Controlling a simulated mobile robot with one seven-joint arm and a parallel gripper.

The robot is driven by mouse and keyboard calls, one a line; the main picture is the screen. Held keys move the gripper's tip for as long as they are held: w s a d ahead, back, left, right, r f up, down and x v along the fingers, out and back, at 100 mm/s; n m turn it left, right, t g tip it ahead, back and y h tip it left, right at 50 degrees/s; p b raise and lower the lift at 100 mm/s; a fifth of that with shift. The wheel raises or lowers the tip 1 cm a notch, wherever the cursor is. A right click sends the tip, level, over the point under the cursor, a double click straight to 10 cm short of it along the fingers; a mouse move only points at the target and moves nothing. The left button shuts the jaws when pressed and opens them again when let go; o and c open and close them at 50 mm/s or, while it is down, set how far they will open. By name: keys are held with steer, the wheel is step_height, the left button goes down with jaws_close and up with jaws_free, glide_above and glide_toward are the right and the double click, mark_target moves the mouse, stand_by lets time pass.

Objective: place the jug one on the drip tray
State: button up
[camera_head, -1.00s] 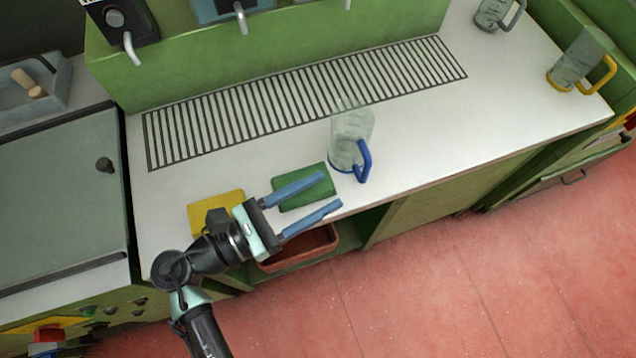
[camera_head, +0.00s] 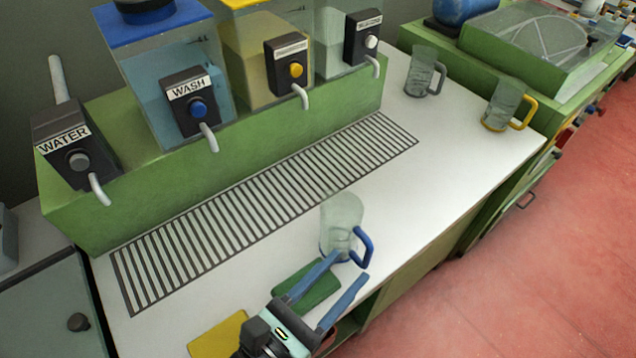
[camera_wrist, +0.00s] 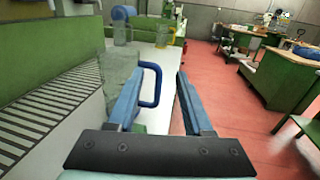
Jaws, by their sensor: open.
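A clear jug with a blue handle (camera_head: 341,222) stands upright on the white counter, in front of the drip tray (camera_head: 215,232), a dark slatted grille. My gripper (camera_head: 350,267) is open, with its blue fingertips close to the jug's handle side. In the wrist view, the blue handle (camera_wrist: 152,84) shows between the two fingers of my gripper (camera_wrist: 160,78), and the jug body (camera_wrist: 118,82) is partly hidden behind the left finger. I cannot tell whether the fingers touch the jug. No jug stands on the drip tray.
Green and yellow cloths (camera_head: 308,287) (camera_head: 218,335) lie near the counter's front edge. A grey-handled jug (camera_head: 420,72) and a yellow-handled jug (camera_head: 503,105) stand at the far right. Dispensers with spouts, including one labelled WASH (camera_head: 190,100), line the tray's back. The grille is clear.

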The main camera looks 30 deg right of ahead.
steer(key=b, duration=0.2)
glide_toward(364, 265)
steer(key=x, duration=0.3)
steer(key=shift+d, duration=0.1)
steer(key=shift+w+d+f, duration=0.1)
steer(key=shift+d+f, duration=0.1)
steer(key=shift+d, duration=0.15)
steer(key=shift+p+x, duration=0.4)
steer(key=shift+x, duration=3)
steer(key=shift+r, duration=0.1)
jaws_close()
